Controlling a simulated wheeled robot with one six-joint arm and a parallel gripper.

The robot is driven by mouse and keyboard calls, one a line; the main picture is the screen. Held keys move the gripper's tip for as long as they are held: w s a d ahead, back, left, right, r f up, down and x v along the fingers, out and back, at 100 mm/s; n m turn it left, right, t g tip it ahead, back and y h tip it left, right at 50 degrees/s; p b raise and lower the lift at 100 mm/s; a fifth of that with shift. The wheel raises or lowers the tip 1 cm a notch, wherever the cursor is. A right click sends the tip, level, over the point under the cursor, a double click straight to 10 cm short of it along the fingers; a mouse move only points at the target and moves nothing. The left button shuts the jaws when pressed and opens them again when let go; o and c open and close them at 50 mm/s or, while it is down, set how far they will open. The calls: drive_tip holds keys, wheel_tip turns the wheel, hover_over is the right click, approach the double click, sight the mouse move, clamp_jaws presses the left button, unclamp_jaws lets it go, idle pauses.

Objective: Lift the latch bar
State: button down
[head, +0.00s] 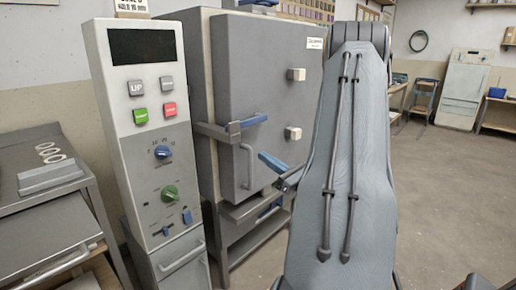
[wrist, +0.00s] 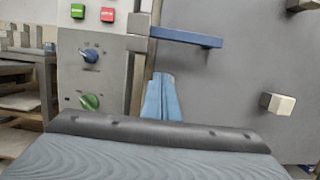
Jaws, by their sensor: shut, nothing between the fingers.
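The latch bar (head: 228,128) lies about level across the left edge of the grey kiln door (head: 262,75), with a blue grip at its right end. In the wrist view the latch bar's blue grip (wrist: 190,38) is above my fingertips. My gripper (head: 265,158) has light blue fingers, shut and empty, in front of the door below and right of the grip. It also shows in the wrist view (wrist: 163,78), pointing up toward the bar with a visible gap. My arm hides part of the door's right side.
A control panel (head: 147,130) with buttons and knobs stands close on the left of the kiln. A vertical door handle (head: 247,166) is below the latch bar. Two pale blocks stick out of the door, the upper one (head: 296,74) included. Open floor lies to the right.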

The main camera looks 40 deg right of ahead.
sight(248, 123)
drive_tip(key=w+r+p, duration=0.2)
drive_tip(key=w+r, duration=0.4)
drive_tip(key=w, duration=0.2)
drive_tip(key=shift+w+a+p, duration=0.4)
drive_tip(key=shift+r, duration=0.15)
